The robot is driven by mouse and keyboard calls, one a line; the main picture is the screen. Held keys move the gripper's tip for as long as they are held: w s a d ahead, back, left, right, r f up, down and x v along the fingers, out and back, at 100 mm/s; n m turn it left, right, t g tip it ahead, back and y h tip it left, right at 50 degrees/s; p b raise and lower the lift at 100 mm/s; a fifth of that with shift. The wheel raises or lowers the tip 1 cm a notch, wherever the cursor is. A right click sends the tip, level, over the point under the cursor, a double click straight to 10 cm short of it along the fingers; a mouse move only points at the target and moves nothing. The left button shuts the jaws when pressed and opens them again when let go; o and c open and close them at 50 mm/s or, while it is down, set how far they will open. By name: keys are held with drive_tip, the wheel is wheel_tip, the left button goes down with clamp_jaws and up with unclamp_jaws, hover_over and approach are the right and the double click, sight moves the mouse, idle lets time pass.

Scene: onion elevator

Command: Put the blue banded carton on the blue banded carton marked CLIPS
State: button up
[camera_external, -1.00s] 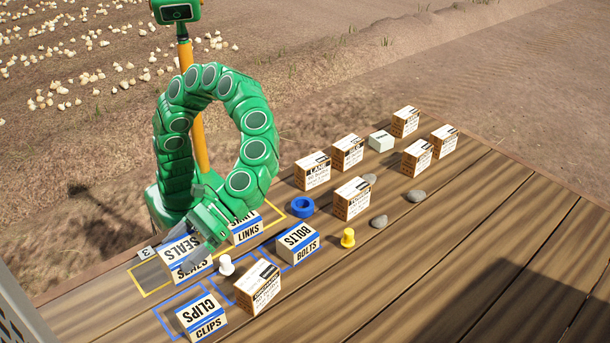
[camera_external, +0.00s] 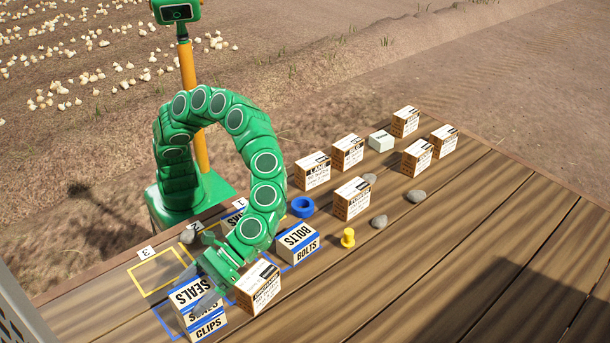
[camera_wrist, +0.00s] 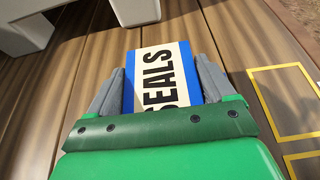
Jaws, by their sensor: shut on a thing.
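The blue banded carton marked SEALS (camera_external: 191,292) is between the fingers of my gripper (camera_external: 207,284), which is shut on it. In the wrist view the SEALS carton (camera_wrist: 160,75) sits between both grey fingers. The blue banded carton marked CLIPS (camera_external: 209,327) stands on the wooden deck in a blue outline. The SEALS carton is right over the CLIPS carton and hides its top. I cannot tell whether the two touch.
An unbanded carton (camera_external: 258,289) stands close right of my gripper. A BOLTS carton (camera_external: 299,243), a yellow peg (camera_external: 347,238) and a blue ring (camera_external: 302,206) lie beyond. A yellow outline (camera_external: 157,272) is bare. More cartons and stones are farther right.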

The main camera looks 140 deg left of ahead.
drive_tip(key=shift+f, duration=0.4)
drive_tip(key=shift+f, duration=0.1)
drive_tip(key=o, duration=1.1)
drive_tip(key=shift+a, duration=0.1)
drive_tip(key=v, duration=1.2)
